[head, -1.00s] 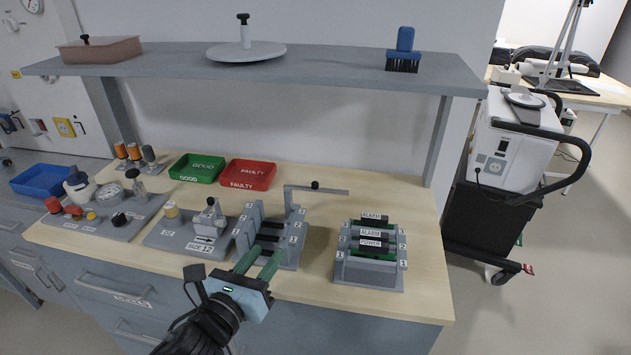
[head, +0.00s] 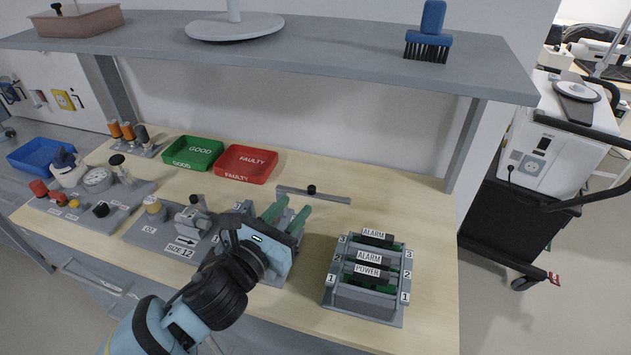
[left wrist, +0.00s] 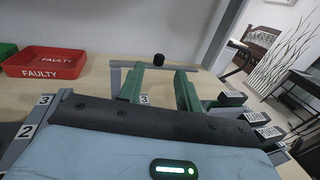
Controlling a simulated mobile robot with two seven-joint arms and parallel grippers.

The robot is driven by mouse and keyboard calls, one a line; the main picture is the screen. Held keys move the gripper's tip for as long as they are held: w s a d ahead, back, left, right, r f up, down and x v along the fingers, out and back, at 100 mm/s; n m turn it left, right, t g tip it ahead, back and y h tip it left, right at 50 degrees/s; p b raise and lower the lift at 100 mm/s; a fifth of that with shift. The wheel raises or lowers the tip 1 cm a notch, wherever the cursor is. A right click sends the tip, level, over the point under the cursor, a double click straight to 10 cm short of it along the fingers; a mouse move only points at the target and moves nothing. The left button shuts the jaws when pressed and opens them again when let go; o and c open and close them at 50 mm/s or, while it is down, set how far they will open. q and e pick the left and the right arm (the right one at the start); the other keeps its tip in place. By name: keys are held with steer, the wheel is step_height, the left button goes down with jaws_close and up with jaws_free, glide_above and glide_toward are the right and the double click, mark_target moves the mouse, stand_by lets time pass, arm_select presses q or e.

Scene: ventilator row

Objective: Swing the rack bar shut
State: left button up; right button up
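The rack bar (head: 326,197) is a thin grey bar with a black knob (head: 312,190). It sticks out to the right behind the left slotted rack (head: 243,207), swung away from it. The bar also shows in the left wrist view (left wrist: 185,67). My left gripper (head: 292,207) is over the left rack and hides most of it. Its two green fingers are apart with nothing between them. They point at the bar, with the knob just beyond; whether they touch the bar I cannot tell. My right gripper is not in view.
A second rack (head: 362,308) holding boards labelled ALARM and POWER stands at right. Green GOOD (head: 193,152) and red FAULTY (head: 246,164) trays lie behind. A shelf (head: 350,65) overhangs the bench. Bench top right of the bar is clear.

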mark_target(310, 190)
arm_select(q)
steer(key=shift+x, duration=3.95)
steer(key=shift+s, duration=0.1)
jaws_close()
